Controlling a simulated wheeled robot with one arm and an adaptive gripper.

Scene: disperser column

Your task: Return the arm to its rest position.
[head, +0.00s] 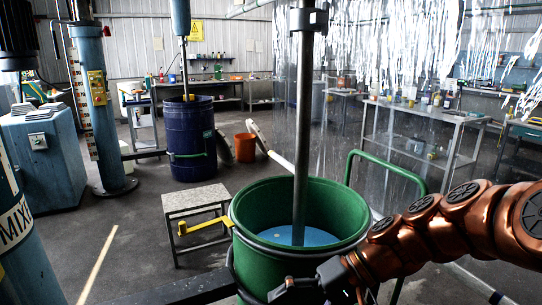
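My copper-coloured arm (440,232) reaches in from the right edge, bent low in front of the green drum (262,270). My gripper (292,287) is at the lower middle of the head view, in front of the drum's near wall. Its fingers are small, dark and partly cut off by the bottom edge. I cannot tell whether they are open or shut, or whether they touch the drum. No held object is visible.
A metal shaft (302,130) stands down into blue liquid (297,236) in the drum. A green handle rail (392,168) rises behind it. A step stool (196,200) stands left, a blue drum (190,136) further back.

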